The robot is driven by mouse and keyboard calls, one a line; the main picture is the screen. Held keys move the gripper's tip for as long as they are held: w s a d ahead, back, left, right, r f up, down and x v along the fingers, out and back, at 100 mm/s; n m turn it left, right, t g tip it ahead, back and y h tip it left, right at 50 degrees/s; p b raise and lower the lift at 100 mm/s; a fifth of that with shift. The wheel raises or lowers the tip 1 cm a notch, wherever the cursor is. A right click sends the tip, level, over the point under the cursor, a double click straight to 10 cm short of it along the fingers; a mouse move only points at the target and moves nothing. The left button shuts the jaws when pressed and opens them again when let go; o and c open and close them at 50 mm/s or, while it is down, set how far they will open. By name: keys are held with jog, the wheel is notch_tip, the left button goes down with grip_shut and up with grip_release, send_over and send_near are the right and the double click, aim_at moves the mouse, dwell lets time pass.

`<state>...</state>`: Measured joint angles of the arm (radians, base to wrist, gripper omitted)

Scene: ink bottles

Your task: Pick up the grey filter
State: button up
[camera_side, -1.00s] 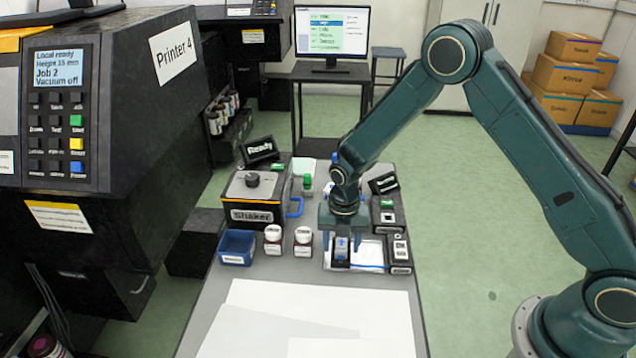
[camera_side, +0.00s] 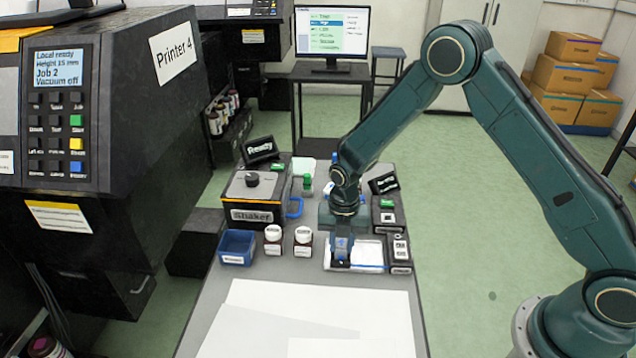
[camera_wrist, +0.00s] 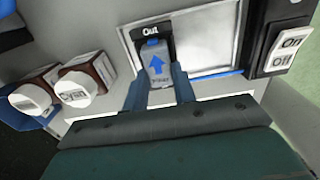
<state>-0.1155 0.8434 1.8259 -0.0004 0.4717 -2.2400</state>
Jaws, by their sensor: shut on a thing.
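The grey filter (camera_wrist: 157,64) has a blue arrow on its face and lies at a black slot marked "Out" in the wrist view. It is small and partly covered by my gripper in the side view (camera_side: 341,247). My gripper (camera_wrist: 158,82) is shut on the filter, with one finger on each side of it. In the side view my gripper (camera_side: 342,241) is low over the left part of the pale tray. I cannot tell whether the filter is clear of the slot.
A tray (camera_wrist: 215,35) with a silver plate is right of the filter, beside an On/Off switch (camera_wrist: 290,45). Two white-capped bottles (camera_side: 273,238) (camera_side: 303,240) and a blue bin (camera_side: 237,246) stand left. A shaker (camera_side: 255,195) is behind. White sheets (camera_side: 310,305) cover the front.

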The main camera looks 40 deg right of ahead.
aim_at(341, 247)
jog(key=shift+r, duration=0.15)
notch_tip(341, 247, up, 20)
dwell(0.7)
